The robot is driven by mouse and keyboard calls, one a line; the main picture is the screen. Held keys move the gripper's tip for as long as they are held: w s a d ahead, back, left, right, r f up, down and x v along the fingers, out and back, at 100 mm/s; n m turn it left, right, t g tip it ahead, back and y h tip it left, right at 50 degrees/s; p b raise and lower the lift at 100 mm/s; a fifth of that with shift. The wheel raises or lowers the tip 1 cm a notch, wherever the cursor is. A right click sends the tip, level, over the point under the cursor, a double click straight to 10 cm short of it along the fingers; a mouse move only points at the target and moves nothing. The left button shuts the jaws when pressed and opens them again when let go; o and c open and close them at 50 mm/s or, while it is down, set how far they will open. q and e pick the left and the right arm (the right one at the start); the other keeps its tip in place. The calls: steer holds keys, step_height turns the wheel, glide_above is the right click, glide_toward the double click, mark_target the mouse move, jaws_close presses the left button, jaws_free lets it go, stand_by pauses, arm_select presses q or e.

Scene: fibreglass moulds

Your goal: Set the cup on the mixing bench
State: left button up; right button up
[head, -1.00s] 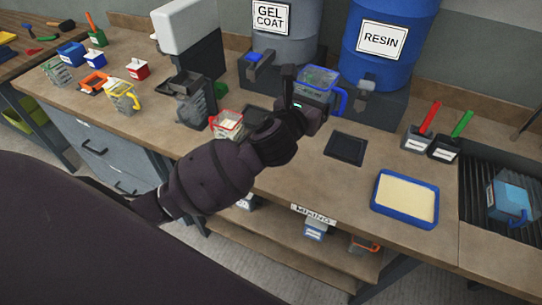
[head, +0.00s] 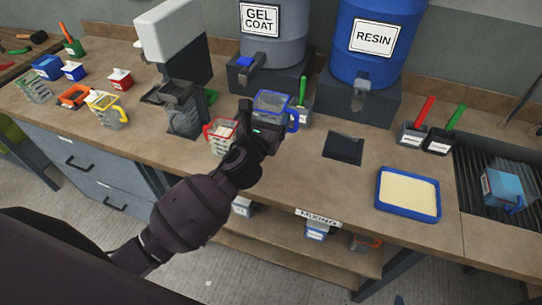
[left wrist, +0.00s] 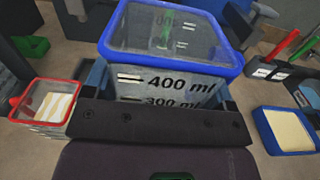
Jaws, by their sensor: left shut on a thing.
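The clear cup (head: 273,101) with a blue rim and blue handle is upright in front of the gel coat drum. My left gripper (head: 266,131) is shut on it. In the left wrist view the cup (left wrist: 170,70) fills the upper middle, with its 400 ml and 300 ml marks facing me and no clear sign of contents. The mixing bench (head: 290,190) lies below it, with a "MIXING" label on its front edge. I cannot tell whether the cup's base touches the bench. My right gripper is not in view.
A red-rimmed cup (head: 221,134) stands close left of my left gripper. A green-handled holder (head: 301,105) is just behind the cup. A dark square pad (head: 343,147) and a blue tray (head: 408,195) lie to the right. The bench front between pad and label is clear.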

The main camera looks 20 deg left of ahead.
arm_select(q)
step_height(320, 180, down, 14)
steer(key=b, duration=0.5)
steer(key=shift+r, duration=0.15)
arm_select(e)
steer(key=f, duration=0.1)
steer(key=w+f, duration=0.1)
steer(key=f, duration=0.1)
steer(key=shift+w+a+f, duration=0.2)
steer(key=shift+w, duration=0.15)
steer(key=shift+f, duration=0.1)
